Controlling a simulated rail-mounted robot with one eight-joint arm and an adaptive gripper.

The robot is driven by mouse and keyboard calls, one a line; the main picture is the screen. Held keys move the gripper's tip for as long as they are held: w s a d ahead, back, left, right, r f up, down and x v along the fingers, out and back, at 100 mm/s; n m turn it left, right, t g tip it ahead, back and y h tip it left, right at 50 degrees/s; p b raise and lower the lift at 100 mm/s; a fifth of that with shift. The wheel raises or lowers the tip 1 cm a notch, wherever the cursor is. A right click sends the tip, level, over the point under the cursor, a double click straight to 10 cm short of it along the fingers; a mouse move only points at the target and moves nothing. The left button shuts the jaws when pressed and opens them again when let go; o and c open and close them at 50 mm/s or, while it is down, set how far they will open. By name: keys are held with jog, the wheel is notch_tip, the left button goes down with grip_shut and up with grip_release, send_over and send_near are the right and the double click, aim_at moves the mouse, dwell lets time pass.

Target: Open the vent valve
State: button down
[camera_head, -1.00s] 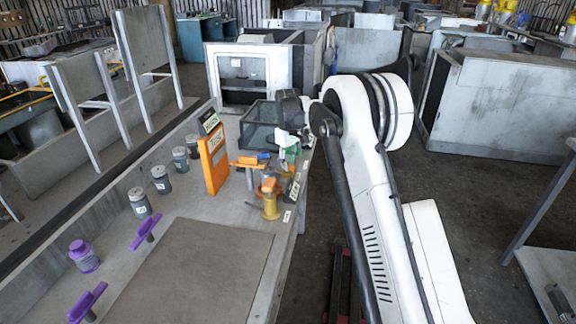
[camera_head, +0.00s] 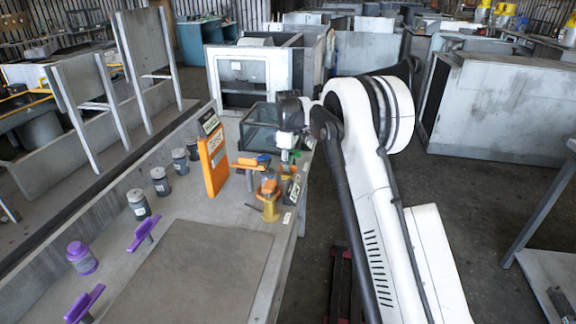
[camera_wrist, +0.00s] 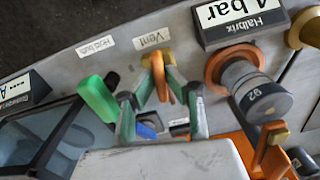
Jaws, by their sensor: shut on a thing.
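The vent valve's orange handle (camera_wrist: 160,78) is below the "Vent" label (camera_wrist: 152,39) in the wrist view. It is upright in that picture, with a yellow-orange mount behind its top. My gripper (camera_wrist: 160,88) has one finger on each side of the handle and is shut on it. The fingers hide part of its lower end. In the head view my wrist (camera_head: 289,118) is over the far right end of the bench, and the handle cannot be made out clearly there.
A green handle (camera_wrist: 99,98) is close left of my fingers. A grey knob (camera_wrist: 262,92) with an orange collar and an orange lever (camera_wrist: 270,148) are to the right. In the head view an orange panel (camera_head: 213,161) stands on the bench (camera_head: 190,262); purple-handled parts are nearer.

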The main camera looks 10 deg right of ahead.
jog(key=c, duration=1.8)
grip_release()
jog(key=shift+r, duration=0.15)
notch_tip(320, 180, up, 12)
jog(key=shift+f, duration=0.1)
